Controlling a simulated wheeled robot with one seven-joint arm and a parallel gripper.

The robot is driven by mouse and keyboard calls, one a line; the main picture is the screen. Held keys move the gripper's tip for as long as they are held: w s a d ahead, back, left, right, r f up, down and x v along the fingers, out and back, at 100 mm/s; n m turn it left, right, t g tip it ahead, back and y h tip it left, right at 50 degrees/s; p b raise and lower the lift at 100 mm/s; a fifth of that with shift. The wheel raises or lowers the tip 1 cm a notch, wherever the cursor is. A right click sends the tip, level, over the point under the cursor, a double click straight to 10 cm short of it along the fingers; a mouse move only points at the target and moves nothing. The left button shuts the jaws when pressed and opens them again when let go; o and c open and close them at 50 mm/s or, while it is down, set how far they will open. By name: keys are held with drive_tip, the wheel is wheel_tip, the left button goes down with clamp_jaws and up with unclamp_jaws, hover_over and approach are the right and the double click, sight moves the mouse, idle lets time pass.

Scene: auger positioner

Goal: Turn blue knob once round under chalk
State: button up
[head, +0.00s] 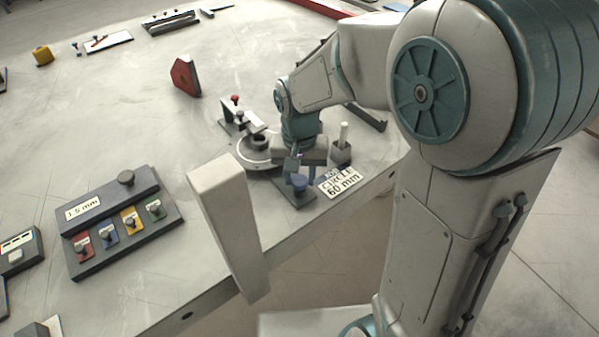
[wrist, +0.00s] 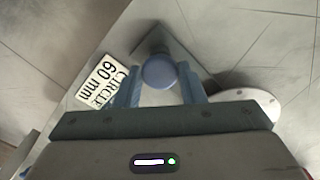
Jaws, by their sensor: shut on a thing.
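The blue knob (head: 299,183) stands on a dark plate at the table's near edge. It also shows in the wrist view (wrist: 158,72), between my two blue fingers. My gripper (head: 298,168) reaches down from above and is shut on the knob. A white disc (head: 247,154) lies just behind and left of it, partly hidden by my arm; its edge shows in the wrist view (wrist: 250,100). A dark holder (head: 257,141) stands over the disc. A pale stick (head: 344,131), possibly chalk, stands upright in a dark block (head: 340,153) to the right.
A card reading "CIRCLE 60 mm" (head: 341,181) lies right of the knob. A tall pale post (head: 225,215) stands in front left. A panel with coloured switches (head: 118,220) sits farther left. A red wedge (head: 185,76) stands behind. The table's middle left is clear.

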sight(299, 179)
drive_tip(key=shift+n, duration=0.6)
drive_tip(key=o, duration=1)
drive_tip(key=shift+r, duration=0.15)
wheel_tip(299, 179, up, 14)
drive_tip(key=p, duration=0.2)
drive_tip(key=shift+f, duration=0.2)
